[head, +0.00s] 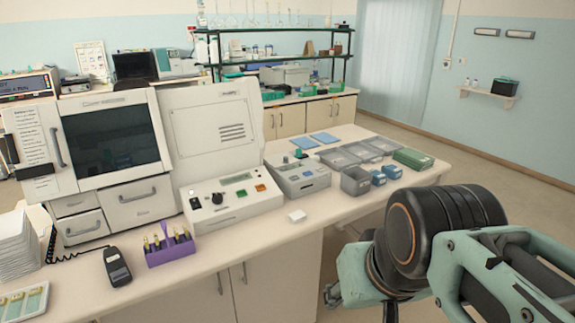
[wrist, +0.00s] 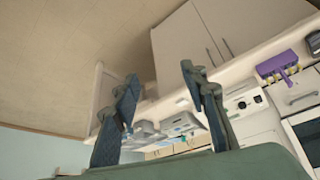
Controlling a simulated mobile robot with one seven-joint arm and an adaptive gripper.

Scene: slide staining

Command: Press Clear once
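A beige control panel (head: 230,201) stands on the bench, joined to the large stainer. It has a small display, a black knob, a green button (head: 241,191) and an orange button (head: 260,188). Their labels are too small to read, so I cannot tell which is Clear. A smaller grey device (head: 300,179) with a display and a green-topped knob stands to its right. In the wrist view my gripper (wrist: 160,78) is open and empty, its two fingers apart. It is away from the bench, which shows tilted beyond the fingers.
A purple rack (head: 170,248) and a black handset (head: 116,266) sit at the front left of the bench. Grey trays (head: 355,182) and blue boxes (head: 378,178) stand to the right. Floor shows right of the bench.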

